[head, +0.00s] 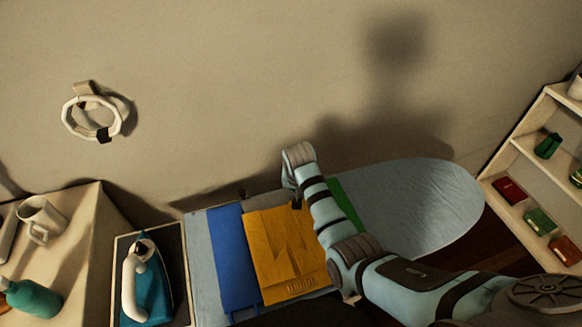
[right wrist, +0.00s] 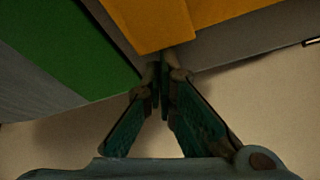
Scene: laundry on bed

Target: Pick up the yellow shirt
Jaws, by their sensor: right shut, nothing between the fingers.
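The yellow shirt (head: 285,245) lies folded on the ironing board (head: 430,200), between a blue cloth (head: 234,262) and a green cloth (head: 346,203). My right arm reaches over the board, and my right gripper (head: 297,200) is at the shirt's far edge. In the right wrist view the fingers of the right gripper (right wrist: 162,75) are closed together with nothing between them. They are close to a corner of the yellow shirt (right wrist: 150,20), and the green cloth (right wrist: 65,55) is at their left. Contact with the shirt cannot be told. My left gripper is not in view.
An iron (head: 145,285) stands left of the blue cloth. A table at far left holds a mug (head: 40,218) and a teal bottle (head: 33,299). A shelf (head: 515,150) with small boxes is at right. The board's rounded right end is clear.

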